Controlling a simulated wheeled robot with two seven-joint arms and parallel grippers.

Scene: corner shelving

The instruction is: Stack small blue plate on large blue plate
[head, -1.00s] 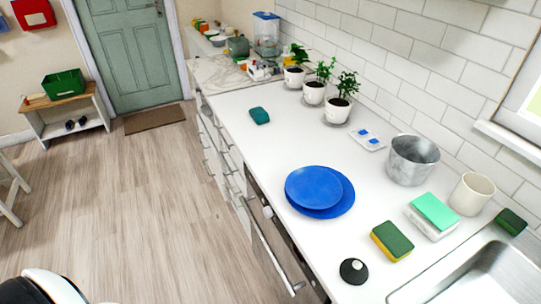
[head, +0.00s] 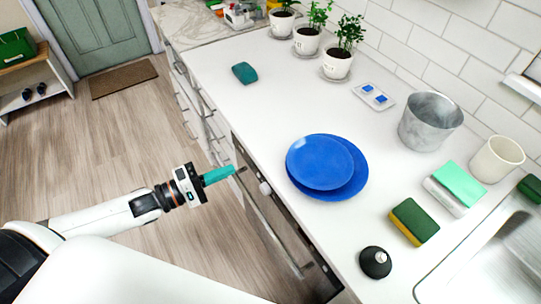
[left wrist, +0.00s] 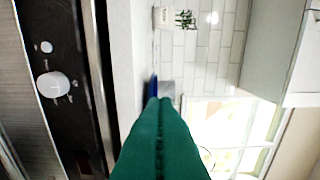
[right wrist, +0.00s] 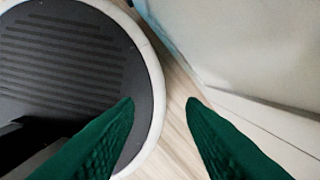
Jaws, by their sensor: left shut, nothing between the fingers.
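The small blue plate (head: 319,161) lies on the large blue plate (head: 352,184) on the white counter. It is off-centre, toward the left and back, so a crescent of the large plate shows at the right and front. My left gripper (head: 236,170) is shut and empty, left of the plates, by the counter's front edge. Its green fingers (left wrist: 158,140) are together in the left wrist view, where a thin blue edge of a plate (left wrist: 153,86) shows beyond them. My right gripper (right wrist: 163,102) is open and empty, above my base and the floor; it is not in the head view.
A metal pot (head: 430,122), a white cup (head: 496,159), sponges (head: 414,221) and a black round object (head: 375,262) stand right of the plates, near the sink (head: 490,265). Potted plants (head: 337,62) line the wall. The counter left of the plates is mostly clear.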

